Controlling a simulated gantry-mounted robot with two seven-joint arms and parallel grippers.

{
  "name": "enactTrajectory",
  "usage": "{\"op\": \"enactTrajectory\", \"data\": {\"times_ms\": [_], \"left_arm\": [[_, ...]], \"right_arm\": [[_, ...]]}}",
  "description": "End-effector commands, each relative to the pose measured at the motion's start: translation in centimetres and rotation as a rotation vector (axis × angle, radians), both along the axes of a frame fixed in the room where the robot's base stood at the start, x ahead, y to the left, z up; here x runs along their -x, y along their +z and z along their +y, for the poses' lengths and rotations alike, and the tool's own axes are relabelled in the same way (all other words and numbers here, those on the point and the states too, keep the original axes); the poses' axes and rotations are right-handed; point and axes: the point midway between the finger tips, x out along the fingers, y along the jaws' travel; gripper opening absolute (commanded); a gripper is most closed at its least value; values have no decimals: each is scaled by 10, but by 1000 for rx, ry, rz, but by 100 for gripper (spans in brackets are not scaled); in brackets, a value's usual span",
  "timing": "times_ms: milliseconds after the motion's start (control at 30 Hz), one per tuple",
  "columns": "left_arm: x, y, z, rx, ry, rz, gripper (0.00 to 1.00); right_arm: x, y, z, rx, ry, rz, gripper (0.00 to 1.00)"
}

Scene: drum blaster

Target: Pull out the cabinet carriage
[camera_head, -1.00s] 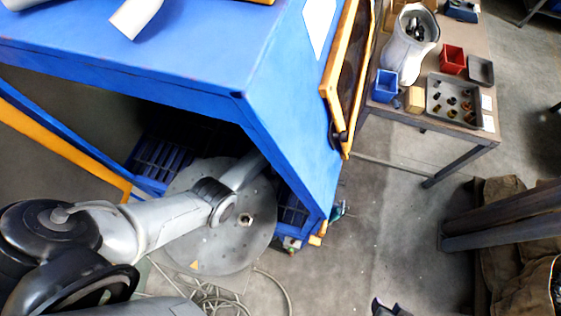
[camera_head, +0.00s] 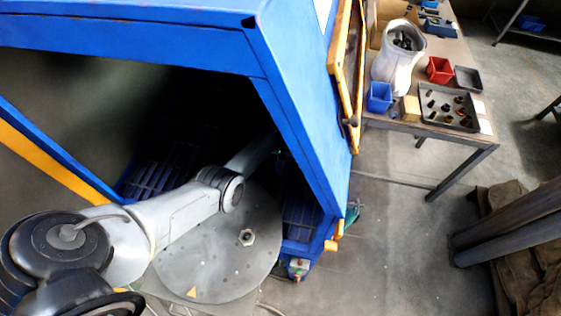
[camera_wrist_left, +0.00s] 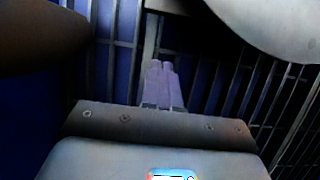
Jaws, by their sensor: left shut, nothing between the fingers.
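The blue cabinet (camera_head: 130,50) stands open at the front, with a dark interior. The carriage shows as a round grey perforated disc (camera_head: 215,265) with a central nut, at the mouth of the opening. My left arm reaches over the disc into the cabinet; its far end is dim in the head view. In the left wrist view my left gripper (camera_wrist_left: 163,68) has its fingers together, empty, above dark slatted bars (camera_wrist_left: 205,85). Part of a pale rounded surface, probably the disc, shows at upper right, apart from the fingertips. My right gripper is not in view.
An orange-framed door (camera_head: 347,70) stands at the cabinet's right side. A workbench (camera_head: 465,140) behind holds a blue bin (camera_head: 379,97), a red bin (camera_head: 439,70) and a parts tray (camera_head: 450,108). Brown sacks (camera_head: 510,195) lie at the right. The floor between is clear.

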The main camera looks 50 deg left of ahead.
Motion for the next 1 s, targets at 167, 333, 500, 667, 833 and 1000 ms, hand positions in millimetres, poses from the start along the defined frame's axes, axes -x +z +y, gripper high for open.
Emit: {"op": "enactTrajectory", "data": {"times_ms": [167,333,500,667,833,1000], "left_arm": [[12,-35,-8,1,1,4,0],[28,-32,-19,0,-1,3,0],[39,-33,-27,0,-2,2,0],[44,-35,-30,-1,1,2,0],[45,-36,-31,-1,1,1,0],[45,-36,-31,-1,1,1,0]], "right_arm": [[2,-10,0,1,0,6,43],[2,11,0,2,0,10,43],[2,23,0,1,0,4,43],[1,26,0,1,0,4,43],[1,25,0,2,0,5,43],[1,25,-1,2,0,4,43]]}}
